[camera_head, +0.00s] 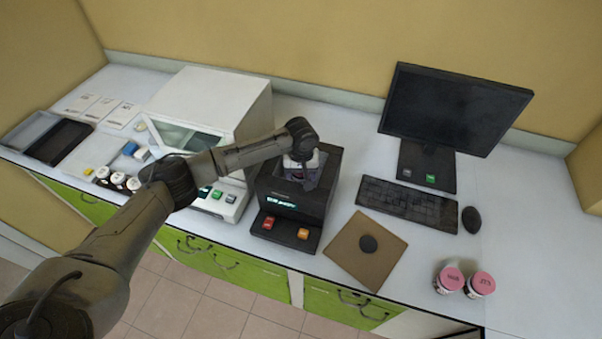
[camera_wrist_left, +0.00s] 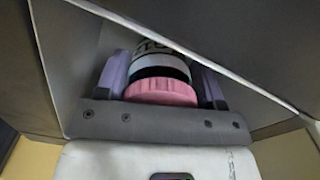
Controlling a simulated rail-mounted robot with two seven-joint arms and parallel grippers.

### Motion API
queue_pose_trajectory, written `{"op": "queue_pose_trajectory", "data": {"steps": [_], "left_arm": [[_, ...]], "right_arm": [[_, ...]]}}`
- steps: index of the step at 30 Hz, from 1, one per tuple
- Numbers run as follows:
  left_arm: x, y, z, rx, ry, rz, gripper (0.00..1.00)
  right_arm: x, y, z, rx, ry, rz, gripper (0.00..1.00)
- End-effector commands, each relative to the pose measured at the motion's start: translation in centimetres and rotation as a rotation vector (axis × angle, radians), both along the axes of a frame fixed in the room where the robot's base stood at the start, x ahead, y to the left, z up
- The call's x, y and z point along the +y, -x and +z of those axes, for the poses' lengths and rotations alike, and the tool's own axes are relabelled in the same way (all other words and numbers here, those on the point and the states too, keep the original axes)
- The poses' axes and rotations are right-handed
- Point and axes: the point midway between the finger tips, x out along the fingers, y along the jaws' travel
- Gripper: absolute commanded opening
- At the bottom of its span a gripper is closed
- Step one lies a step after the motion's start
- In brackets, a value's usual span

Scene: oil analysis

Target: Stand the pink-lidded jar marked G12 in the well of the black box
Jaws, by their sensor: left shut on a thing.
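The black box (camera_head: 297,207) stands on the counter at the picture's middle, with a small lit display and red and orange buttons on its front. My left gripper (camera_head: 299,172) is at its open top, shut on a pink-lidded jar. In the left wrist view the jar's pink lid (camera_wrist_left: 161,92) lies between the lavender finger pads of the gripper (camera_wrist_left: 163,85), with grey walls around. The jar's label is only partly visible, so its marking cannot be read in full. Whether the jar's base touches the well floor is hidden. My right gripper is out of view.
Two other pink-lidded jars (camera_head: 449,279) (camera_head: 480,284) stand at the front right. A brown mat (camera_head: 347,257) with a dark disc lies right of the box. A white instrument (camera_head: 207,103) stands close on its left. A keyboard (camera_head: 407,203) and monitor (camera_head: 452,106) are behind right.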

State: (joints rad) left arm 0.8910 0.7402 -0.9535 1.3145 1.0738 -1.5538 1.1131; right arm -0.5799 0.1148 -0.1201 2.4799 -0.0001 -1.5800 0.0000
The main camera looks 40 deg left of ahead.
Motion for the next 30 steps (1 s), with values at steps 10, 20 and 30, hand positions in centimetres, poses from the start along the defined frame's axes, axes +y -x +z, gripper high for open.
{"op": "queue_pose_trajectory", "data": {"steps": [10, 20, 30], "left_arm": [[0.0, 0.0, -0.1, 0.000, 0.000, 0.000, 0.87], [0.0, 0.0, 0.5, -0.001, 0.001, 0.000, 0.87], [0.0, -0.1, 6.4, -0.003, 0.002, 0.001, 0.87]], "right_arm": [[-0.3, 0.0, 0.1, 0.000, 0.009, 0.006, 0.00], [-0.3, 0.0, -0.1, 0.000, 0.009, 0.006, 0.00], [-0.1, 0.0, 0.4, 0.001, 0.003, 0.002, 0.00]]}}
